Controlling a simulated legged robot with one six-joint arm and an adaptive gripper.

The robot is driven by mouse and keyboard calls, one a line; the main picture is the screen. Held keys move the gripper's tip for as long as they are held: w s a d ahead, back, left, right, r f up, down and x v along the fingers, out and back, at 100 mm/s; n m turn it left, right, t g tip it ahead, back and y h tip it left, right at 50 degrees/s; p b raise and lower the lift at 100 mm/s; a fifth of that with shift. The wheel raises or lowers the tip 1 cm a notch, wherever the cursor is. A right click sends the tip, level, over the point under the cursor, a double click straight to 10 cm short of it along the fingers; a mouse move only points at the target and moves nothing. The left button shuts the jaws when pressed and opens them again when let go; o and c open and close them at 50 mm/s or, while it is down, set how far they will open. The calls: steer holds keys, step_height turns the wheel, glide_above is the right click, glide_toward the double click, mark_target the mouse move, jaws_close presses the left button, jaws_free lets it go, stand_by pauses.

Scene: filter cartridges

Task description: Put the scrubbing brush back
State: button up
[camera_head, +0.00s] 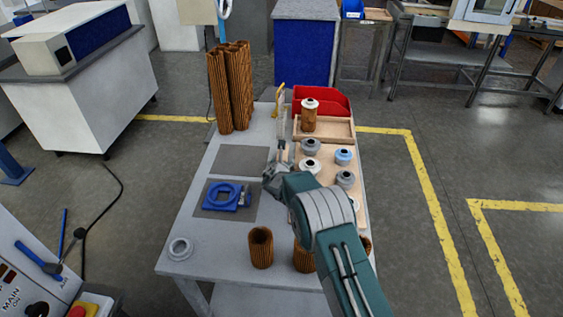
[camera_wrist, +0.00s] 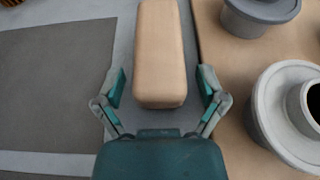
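In the wrist view a smooth tan block, which looks like the scrubbing brush's wooden back (camera_wrist: 160,50), runs from the top edge down between my fingers. Bristles are not visible. My gripper (camera_wrist: 161,88) is open, with one teal finger pad on each side of the block's near end and a visible gap on both sides. In the head view my gripper (camera_head: 279,170) is over the middle of the grey table (camera_head: 215,250); I cannot make out the brush clearly there. A pale upright shape with a yellow top (camera_head: 280,110) stands just beyond it.
A wooden board (camera_head: 328,178) with grey and blue caps lies right of my gripper. Behind it are a wooden tray (camera_head: 340,128) and a red bin (camera_head: 320,100). Grey mats (camera_head: 243,160) and a blue ring fixture (camera_head: 223,196) lie left. Brown pleated cartridges (camera_head: 261,248) stand in front.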

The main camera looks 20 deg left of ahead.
steer(key=v, duration=1.2)
steer(key=shift+s, duration=0.1)
steer(key=w+d+r+m+h, duration=0.2)
steer(key=d+r+m+h, duration=0.3)
steer(key=d+r+m, duration=0.65)
steer(key=s+d+r+m+g+h, duration=0.1)
steer(key=s+d+r+m, duration=0.15)
steer(key=d, duration=0.45)
steer(key=s+d+r+m+g+h, duration=0.1)
steer(key=s+d+r+m+h, duration=0.1)
steer(key=d+r+m, duration=0.3)
steer(key=s+d+r+m+g+h, duration=0.1)
steer(key=s+d+r, duration=0.2)
steer(key=d, duration=0.5)
steer(key=s+d+r+m+g+y, duration=0.1)
steer(key=s+d+r+m+g, duration=0.1)
steer(key=s+d+m, duration=0.45)
steer(key=s+d+r+m+g, duration=0.2)
steer(key=s+d+m, duration=0.15)
steer(key=s, duration=0.55)
steer(key=s+a+f+m+y, duration=0.1)
steer(key=s+m+y, duration=0.4)
steer(key=s, duration=0.9)
steer(key=a+m, duration=0.1)
steer(key=m, duration=0.2)
steer(key=shift+m, duration=0.4)
